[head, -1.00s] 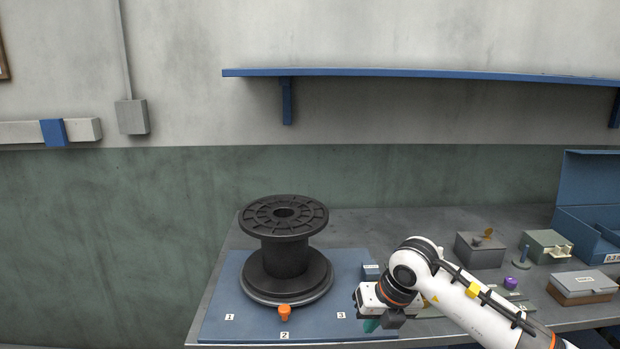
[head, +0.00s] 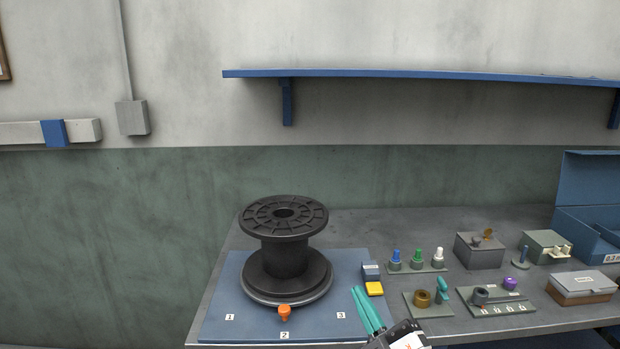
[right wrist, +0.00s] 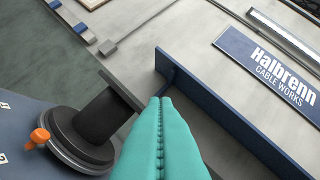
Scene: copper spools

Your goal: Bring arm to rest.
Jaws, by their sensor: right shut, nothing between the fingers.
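My right gripper (head: 367,309) is at the lower middle of the head view, over the right front edge of the blue mat. Its teal fingers point up and lie together, with nothing between them. They also fill the lower middle of the right wrist view (right wrist: 160,135). The large black spool (head: 286,255) stands upright on the blue mat (head: 230,290), left of the gripper and apart from it. It also shows at the left of the right wrist view (right wrist: 95,125). My left gripper is in neither view.
An orange knob (head: 284,312) stands before the spool. A blue shelf (head: 420,74) hangs above.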

